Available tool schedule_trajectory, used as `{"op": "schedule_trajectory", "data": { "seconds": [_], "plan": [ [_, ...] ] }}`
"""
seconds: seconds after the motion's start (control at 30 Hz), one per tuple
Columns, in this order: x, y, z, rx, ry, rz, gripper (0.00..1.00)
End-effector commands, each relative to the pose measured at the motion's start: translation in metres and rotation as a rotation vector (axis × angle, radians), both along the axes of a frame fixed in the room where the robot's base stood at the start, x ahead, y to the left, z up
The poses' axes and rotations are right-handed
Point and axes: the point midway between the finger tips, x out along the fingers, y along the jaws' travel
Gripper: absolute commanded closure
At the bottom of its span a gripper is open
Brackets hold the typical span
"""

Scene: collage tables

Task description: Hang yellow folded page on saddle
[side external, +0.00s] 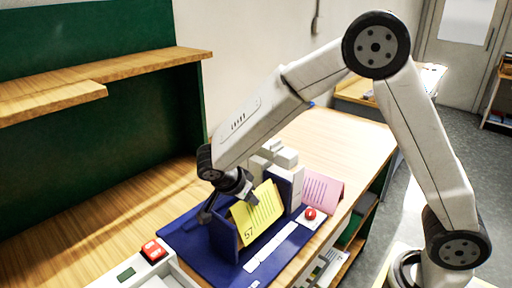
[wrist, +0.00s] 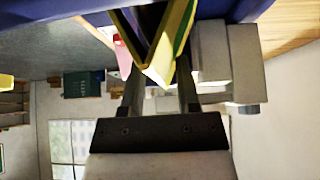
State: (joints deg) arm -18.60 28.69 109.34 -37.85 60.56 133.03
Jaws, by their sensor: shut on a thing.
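The yellow folded page (side external: 258,212) has printed lines and a number on its face. It stands tilted over the blue base, beside a dark blue upright panel (side external: 223,240) that may be part of the saddle. My gripper (side external: 238,192) is at the page's upper edge. In the wrist view, my gripper (wrist: 158,88) is shut on the fold of the yellow page (wrist: 154,74), whose two leaves spread apart in a V. I cannot tell whether the page rests on the saddle, as my gripper and the page hide the contact.
A pink folded page (side external: 322,188) stands to the right, near a red button (side external: 310,213). White blocks (side external: 275,157) stand behind the yellow page. A red switch (side external: 154,252) is at the front left. The wooden table (side external: 325,135) is clear behind.

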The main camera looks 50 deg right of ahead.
Motion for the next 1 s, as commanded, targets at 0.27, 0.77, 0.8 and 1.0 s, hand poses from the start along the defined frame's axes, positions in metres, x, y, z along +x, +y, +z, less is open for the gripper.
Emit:
{"op": "schedule_trajectory", "data": {
  "seconds": [0.27,0.77,0.8,1.0],
  "plan": [
    [0.000,0.000,-0.016,0.000,0.001,-0.001,0.93],
    [0.000,0.000,-0.022,0.000,-0.001,-0.001,0.94],
    [0.000,0.000,-0.022,0.000,-0.001,-0.001,0.50],
    [0.000,0.000,-0.022,0.000,-0.001,-0.001,0.19]
  ]
}}
